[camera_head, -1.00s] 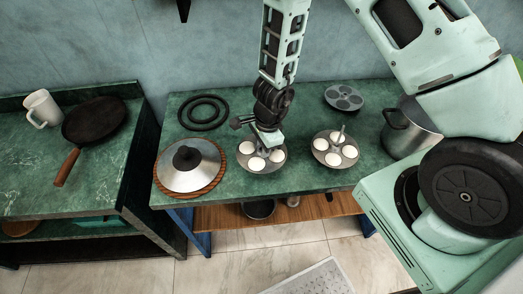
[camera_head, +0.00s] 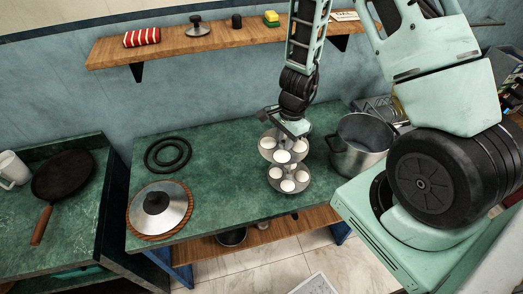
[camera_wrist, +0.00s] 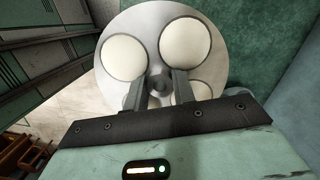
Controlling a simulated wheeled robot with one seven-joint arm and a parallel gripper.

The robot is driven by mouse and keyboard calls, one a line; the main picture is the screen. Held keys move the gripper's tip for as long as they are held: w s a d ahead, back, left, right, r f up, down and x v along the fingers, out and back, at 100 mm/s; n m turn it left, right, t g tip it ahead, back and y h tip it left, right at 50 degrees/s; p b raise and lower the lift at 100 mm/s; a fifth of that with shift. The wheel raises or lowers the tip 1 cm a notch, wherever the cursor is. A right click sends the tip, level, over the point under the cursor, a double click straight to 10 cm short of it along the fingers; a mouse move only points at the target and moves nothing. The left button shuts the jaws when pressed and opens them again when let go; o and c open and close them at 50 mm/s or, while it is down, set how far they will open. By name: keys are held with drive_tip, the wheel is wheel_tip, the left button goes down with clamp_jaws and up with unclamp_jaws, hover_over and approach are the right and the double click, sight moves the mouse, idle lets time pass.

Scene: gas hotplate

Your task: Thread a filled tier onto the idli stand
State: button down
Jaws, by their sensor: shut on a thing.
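My gripper (camera_head: 286,128) is shut on the centre of a grey filled tier (camera_head: 268,152), whose round wells hold white batter. In the wrist view the fingers (camera_wrist: 159,88) close at the hub of this held tier (camera_wrist: 132,25), and one low well is partly hidden behind them. Just below it in the head view is the idli stand with a filled lower tier (camera_head: 289,188) resting on the green counter. A gap shows between the two tiers. The stand's rod is hidden, so I cannot tell whether it passes through the held tier.
A large steel pot (camera_head: 345,160) stands close to the right. A domed lid (camera_head: 178,204) on a woven mat and black rings (camera_head: 150,157) lie to the left. A wooden shelf (camera_head: 225,38) runs along the wall behind. The counter (camera_head: 225,150) between rings and stand is clear.

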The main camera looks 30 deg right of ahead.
drive_tip(key=d, duration=0.1)
drive_tip(key=s+d+r, duration=0.1)
drive_tip(key=shift+s+d+r, duration=0.1)
drive_tip(key=shift+s+d, duration=0.1)
drive_tip(key=shift+d, duration=0.15)
drive_tip(key=shift+f+b, duration=1.65)
drive_tip(key=shift+f, duration=0.2)
drive_tip(key=shift+f+b, duration=4.4)
drive_tip(key=shift+f, duration=0.25)
drive_tip(key=c, duration=1.1)
unclamp_jaws()
drive_tip(key=d+r, duration=0.1)
drive_tip(key=r, duration=0.4)
drive_tip(key=r+p, duration=0.1)
drive_tip(key=r, duration=0.5)
drive_tip(key=d+r+p, duration=0.1)
drive_tip(key=r, duration=0.5)
drive_tip(key=shift+w+d+r, duration=0.1)
drive_tip(key=shift+d+r, duration=0.05)
drive_tip(key=shift+d, duration=0.15)
